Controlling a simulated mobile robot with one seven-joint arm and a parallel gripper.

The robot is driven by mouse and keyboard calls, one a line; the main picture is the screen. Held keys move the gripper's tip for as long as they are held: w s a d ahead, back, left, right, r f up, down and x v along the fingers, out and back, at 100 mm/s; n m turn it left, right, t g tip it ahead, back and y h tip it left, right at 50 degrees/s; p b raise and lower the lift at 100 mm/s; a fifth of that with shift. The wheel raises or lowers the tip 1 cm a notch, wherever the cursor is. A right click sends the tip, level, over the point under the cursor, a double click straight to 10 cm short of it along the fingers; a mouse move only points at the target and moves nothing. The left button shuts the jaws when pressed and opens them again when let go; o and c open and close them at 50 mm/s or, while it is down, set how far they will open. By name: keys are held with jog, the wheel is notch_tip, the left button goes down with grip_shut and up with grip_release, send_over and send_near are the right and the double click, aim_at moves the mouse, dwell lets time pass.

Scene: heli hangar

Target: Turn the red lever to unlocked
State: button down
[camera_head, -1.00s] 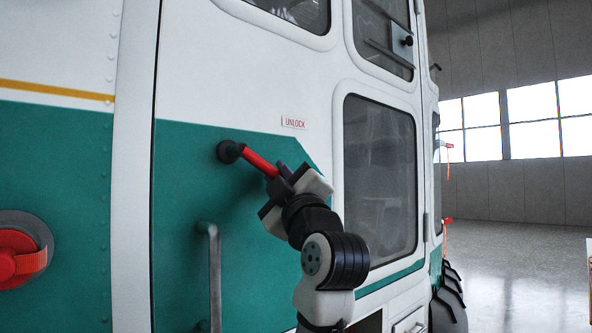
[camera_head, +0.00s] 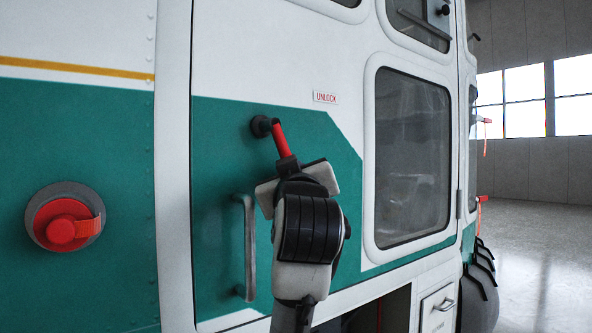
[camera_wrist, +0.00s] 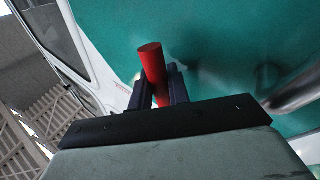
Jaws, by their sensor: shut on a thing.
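The red lever (camera_head: 280,139) sticks out from a dark round pivot on the green and white helicopter door. It slopes steeply down and slightly right from the pivot. My gripper (camera_head: 288,164) is shut on its lower end; the fingertips are mostly hidden behind my wrist in the head view. In the wrist view the red lever (camera_wrist: 152,64) stands between the two dark fingers of my gripper (camera_wrist: 161,86). An UNLOCK label (camera_head: 325,97) is on the white panel, up and right of the pivot.
A grey vertical handle (camera_head: 246,247) stands close to the left of my arm. A red round cap (camera_head: 64,225) is on the panel at far left. A door window (camera_head: 412,155) lies to the right. Open hangar floor (camera_head: 540,260) shows at far right.

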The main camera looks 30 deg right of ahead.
jog(key=shift+f, duration=0.1)
dwell(0.3)
jog(key=c, duration=1.6)
grip_release()
jog(key=shift+a, duration=0.1)
jog(key=shift+c, duration=0.2)
jog(key=b+v, duration=0.4)
jog(key=v, duration=0.9)
jog(key=shift+s+a+b, duration=0.2)
jog(key=shift+s+b, duration=0.1)
jog(key=shift+s, duration=0.1)
